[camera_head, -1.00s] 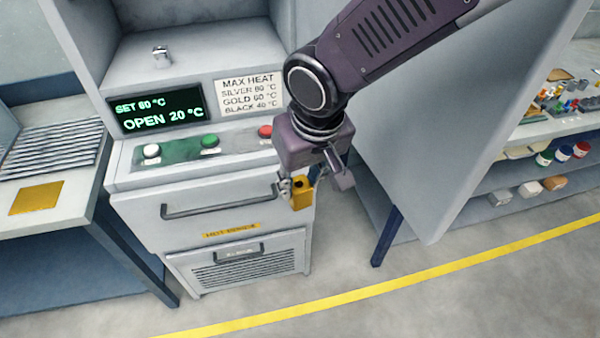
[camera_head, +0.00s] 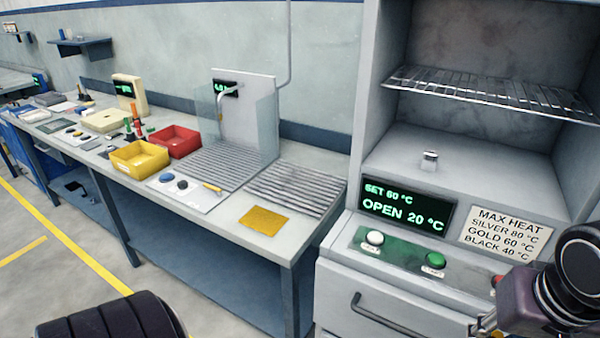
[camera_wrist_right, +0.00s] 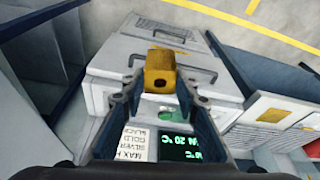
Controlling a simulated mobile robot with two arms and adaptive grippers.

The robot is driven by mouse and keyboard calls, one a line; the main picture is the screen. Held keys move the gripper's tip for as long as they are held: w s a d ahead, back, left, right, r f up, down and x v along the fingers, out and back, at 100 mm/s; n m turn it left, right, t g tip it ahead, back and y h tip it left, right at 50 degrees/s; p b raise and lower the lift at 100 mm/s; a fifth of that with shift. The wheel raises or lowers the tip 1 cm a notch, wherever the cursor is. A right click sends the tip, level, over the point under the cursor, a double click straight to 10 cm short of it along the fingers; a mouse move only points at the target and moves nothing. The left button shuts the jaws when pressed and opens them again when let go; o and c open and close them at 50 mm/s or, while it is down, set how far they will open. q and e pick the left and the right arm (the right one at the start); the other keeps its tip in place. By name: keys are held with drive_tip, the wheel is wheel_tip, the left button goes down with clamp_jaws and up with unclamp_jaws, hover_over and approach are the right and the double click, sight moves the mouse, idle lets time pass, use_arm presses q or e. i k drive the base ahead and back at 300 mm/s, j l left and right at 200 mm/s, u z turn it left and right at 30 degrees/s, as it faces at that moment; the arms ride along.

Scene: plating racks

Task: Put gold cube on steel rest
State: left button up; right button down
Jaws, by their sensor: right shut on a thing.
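My right gripper (camera_wrist_right: 160,88) is shut on the gold cube (camera_wrist_right: 160,70), which has a dark round hole in the face towards the camera. In the head view this gripper is at the lower right edge, mostly cut off, in front of the oven panel. A ridged steel rack (camera_head: 298,188) lies on the bench left of the oven, behind a flat gold plate (camera_head: 264,219). I cannot tell which is the steel rest. My left gripper is out of view.
The oven display (camera_head: 405,208) reads OPEN 20 °C, set 60 °C. A wire shelf (camera_head: 490,93) spans the chamber. On the bench stand a yellow bin (camera_head: 139,158), a red bin (camera_head: 174,141) and a clear splash screen (camera_head: 268,120). A second ridged area (camera_head: 222,166) adjoins the rack.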

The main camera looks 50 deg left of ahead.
sight(309, 193)
drive_tip(key=i+j, duration=0.1)
drive_tip(key=j, duration=0.45)
drive_tip(key=i+j, duration=0.1)
drive_tip(key=j, duration=0.5)
drive_tip(key=i+j, duration=0.1)
drive_tip(key=j, duration=0.45)
drive_tip(key=i+j, duration=0.1)
drive_tip(key=j, duration=0.45)
drive_tip(key=i+j, duration=0.1)
drive_tip(key=j, duration=0.45)
drive_tip(key=i+j, duration=0.1)
drive_tip(key=j, duration=0.5)
drive_tip(key=z, duration=0.05)
